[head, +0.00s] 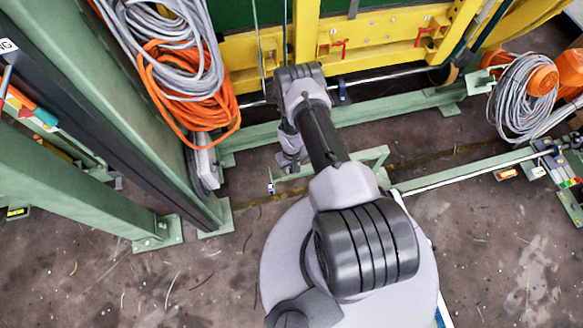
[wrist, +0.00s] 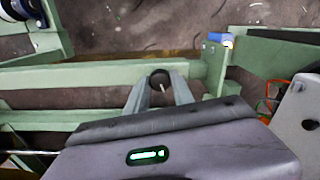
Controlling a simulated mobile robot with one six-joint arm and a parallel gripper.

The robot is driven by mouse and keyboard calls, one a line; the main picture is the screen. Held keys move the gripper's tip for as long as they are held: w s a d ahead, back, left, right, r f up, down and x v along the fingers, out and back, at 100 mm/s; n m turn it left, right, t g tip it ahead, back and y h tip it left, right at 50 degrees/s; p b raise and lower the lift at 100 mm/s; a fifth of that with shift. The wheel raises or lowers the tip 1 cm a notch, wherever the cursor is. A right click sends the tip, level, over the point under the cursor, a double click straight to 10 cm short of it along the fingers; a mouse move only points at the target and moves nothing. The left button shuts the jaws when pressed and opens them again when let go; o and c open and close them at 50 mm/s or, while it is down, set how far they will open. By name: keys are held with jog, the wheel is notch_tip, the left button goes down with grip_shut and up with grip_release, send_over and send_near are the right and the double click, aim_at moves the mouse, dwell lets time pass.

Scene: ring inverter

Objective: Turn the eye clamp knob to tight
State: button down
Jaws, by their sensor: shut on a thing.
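In the wrist view, a small black round knob (wrist: 160,76) sits between the two grey fingers of my gripper (wrist: 161,90), in front of a pale green beam. The fingers are shut on it, one on each side. I take it for the eye clamp knob; its marking and turned position cannot be made out. In the head view, my gripper (head: 291,167) is small and low beside the green frame, partly covered by my own arm. The knob is hidden there.
A green beam (wrist: 70,78) runs close beyond the fingers. A blue-topped fitting (wrist: 217,38) stands at the right. In the head view, yellow framework (head: 375,45) lies behind the arm, and grey and orange cables (head: 190,90) hang at the left. Concrete floor is open at front left.

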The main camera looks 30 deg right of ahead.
jog(key=m+b, duration=0.2)
jog(key=m, duration=0.3)
jog(key=shift+f+m, duration=0.1)
jog(key=shift+m, duration=0.2)
jog(key=m+b, duration=0.2)
jog(key=m, duration=0.3)
jog(key=m+b, duration=0.1)
jog(key=m, duration=0.4)
jog(key=shift+m+b, duration=0.35)
jog(key=shift+m, duration=0.05)
jog(key=m+b, duration=0.1)
jog(key=m, duration=0.4)
jog(key=shift+m, duration=0.4)
jog(key=c, duration=1.1)
grip_release()
